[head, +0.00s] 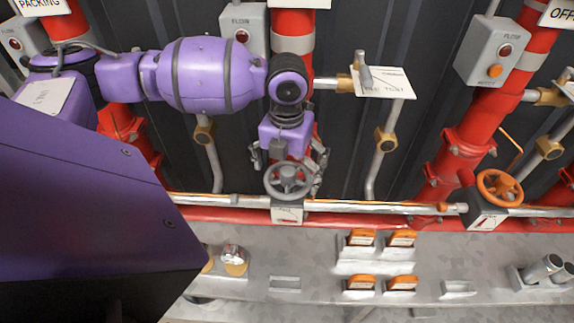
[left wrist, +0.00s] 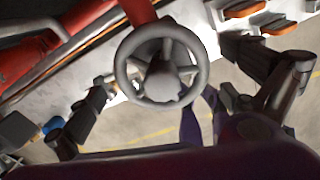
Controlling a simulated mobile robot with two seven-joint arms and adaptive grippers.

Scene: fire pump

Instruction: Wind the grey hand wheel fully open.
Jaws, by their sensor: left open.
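The grey hand wheel (head: 288,181) sits on the horizontal pipe in the middle of the head view, above a small white plate with a red mark (head: 287,214). It fills the upper middle of the left wrist view (left wrist: 126,82), its spokes and hub facing the camera. My left gripper (head: 289,178) is right at the wheel, coming from above. In the left wrist view its fingers (left wrist: 177,92) are spread wide on either side of the rim, with gaps between them and the rim. It is open and holds nothing. My right gripper does not show.
An orange hand wheel (head: 499,188) is on the same pipe run to the right. Red vertical pipes (head: 461,153) and flow boxes (head: 493,52) stand behind. A grey ledge (head: 320,273) below carries orange-topped blocks (head: 401,239) and a brass-coloured cup (head: 235,262).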

